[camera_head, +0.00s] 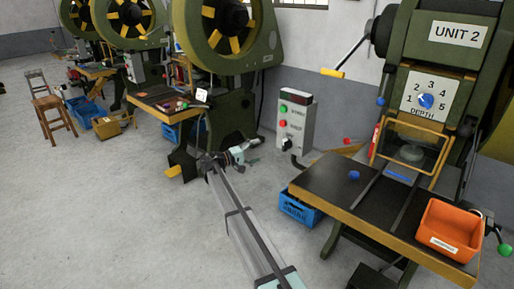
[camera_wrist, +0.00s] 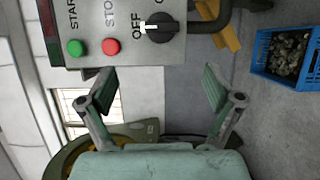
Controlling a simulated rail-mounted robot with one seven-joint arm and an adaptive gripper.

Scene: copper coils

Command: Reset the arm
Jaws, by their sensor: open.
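My gripper (camera_wrist: 160,88) is open and empty in the wrist view, its two fingers spread apart below the grey control box (camera_wrist: 120,30). The box has a green button (camera_wrist: 76,47), a red button (camera_wrist: 111,46) and a black knob (camera_wrist: 165,28) with OFF beside it. In the head view my gripper (camera_head: 245,150) is at the end of my arm, left of the same control box (camera_head: 294,123). It appears apart from the box, though the exact gap is hard to judge.
A press marked UNIT 2 (camera_head: 459,36) stands at right. Its dark table (camera_head: 335,187) bears an orange bin (camera_head: 447,228) and a blue round piece (camera_head: 353,175). A blue crate (camera_head: 300,211) is on the floor beside it. Other green presses stand at left; open floor (camera_head: 120,210) lies at front left.

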